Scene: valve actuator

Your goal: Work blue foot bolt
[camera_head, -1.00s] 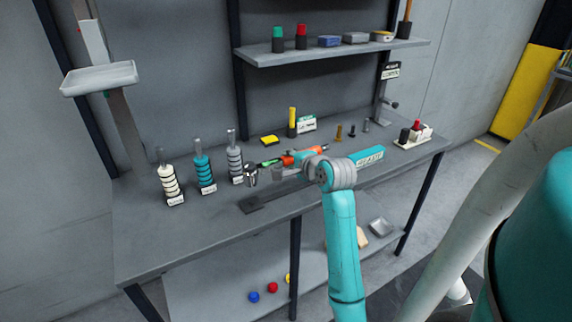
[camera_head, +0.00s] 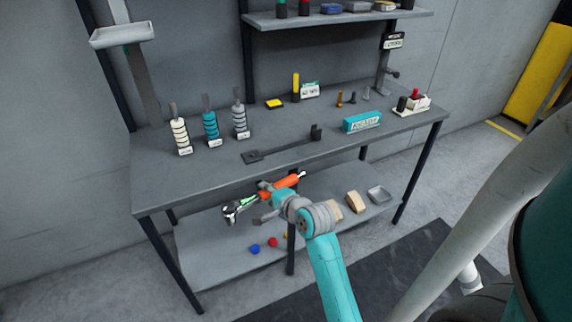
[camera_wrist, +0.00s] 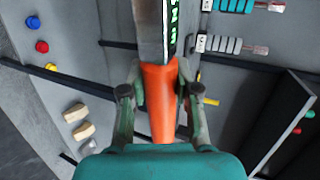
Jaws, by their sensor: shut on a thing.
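My gripper (camera_head: 272,191) is shut on the orange handle of a wrench-like tool (camera_head: 292,181). The tool has a metal head (camera_head: 232,212) at the left and a lit green readout. The wrist view shows the orange handle (camera_wrist: 159,100) between my two fingers (camera_wrist: 160,88), with the grey shaft leading away. The tool is held in front of the bench, apart from it. A round blue piece (camera_head: 255,248) sits on the lower shelf; it also shows in the wrist view (camera_wrist: 33,22). I cannot tell whether it is the blue foot bolt.
The bench top (camera_head: 180,182) carries ringed white, teal and grey posts at the left. A dark holder (camera_head: 280,147) lies empty in the middle, left of a teal sign block (camera_head: 361,121).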

